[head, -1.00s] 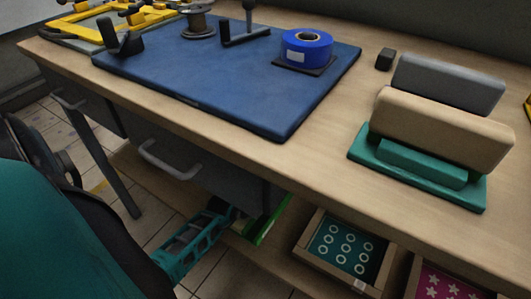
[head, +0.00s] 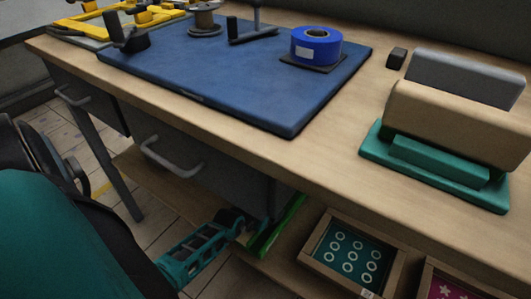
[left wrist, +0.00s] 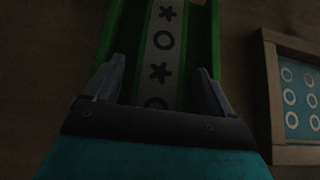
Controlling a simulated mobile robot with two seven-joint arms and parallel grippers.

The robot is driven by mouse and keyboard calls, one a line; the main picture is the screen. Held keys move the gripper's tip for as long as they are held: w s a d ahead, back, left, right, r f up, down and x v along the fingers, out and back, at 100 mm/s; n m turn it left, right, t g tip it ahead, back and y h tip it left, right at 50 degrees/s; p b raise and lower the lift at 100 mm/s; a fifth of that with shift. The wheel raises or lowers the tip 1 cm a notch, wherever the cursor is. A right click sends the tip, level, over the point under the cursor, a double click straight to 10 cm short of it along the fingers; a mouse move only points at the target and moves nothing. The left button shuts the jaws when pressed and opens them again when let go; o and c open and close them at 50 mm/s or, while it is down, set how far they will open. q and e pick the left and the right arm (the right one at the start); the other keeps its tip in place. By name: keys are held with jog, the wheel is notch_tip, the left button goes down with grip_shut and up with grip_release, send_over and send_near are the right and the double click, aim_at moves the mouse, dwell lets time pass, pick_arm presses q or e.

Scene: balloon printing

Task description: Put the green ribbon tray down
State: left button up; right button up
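The green ribbon tray (head: 270,240) shows in the head view as a narrow green strip under the desk's front edge, by the lower shelf. In the left wrist view the tray (left wrist: 214,30) has green side walls and a pale strip with dark stars and rings. My left gripper (left wrist: 160,75) has its fingers apart, one at each side wall, and appears shut on the tray. In the head view my left gripper (head: 252,228) is partly hidden at the tray's near end. I cannot tell whether the tray touches the shelf. My right gripper is out of view.
A wooden box with a teal ring-pattern panel (head: 314,242) stands on the lower shelf, right of the tray. A magenta star-pattern box (head: 425,285) is farther right. The drawer handle (head: 172,164) and desk edge are above my arm. A blue mat (head: 230,80) lies on top.

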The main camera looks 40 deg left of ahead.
pick_arm(q)
jog(key=shift+o, duration=0.2)
jog(key=shift+r, duration=0.15)
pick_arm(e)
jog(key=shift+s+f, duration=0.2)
pick_arm(q)
jog(key=p+v, duration=0.2)
jog(key=v, duration=0.2)
jog(key=shift+s+r+p, duration=0.1)
jog(key=shift+r+p, duration=0.2)
jog(key=shift+p, duration=0.05)
jog(key=p+v, duration=0.3)
jog(key=v, duration=0.4)
jog(key=shift+s, duration=0.25)
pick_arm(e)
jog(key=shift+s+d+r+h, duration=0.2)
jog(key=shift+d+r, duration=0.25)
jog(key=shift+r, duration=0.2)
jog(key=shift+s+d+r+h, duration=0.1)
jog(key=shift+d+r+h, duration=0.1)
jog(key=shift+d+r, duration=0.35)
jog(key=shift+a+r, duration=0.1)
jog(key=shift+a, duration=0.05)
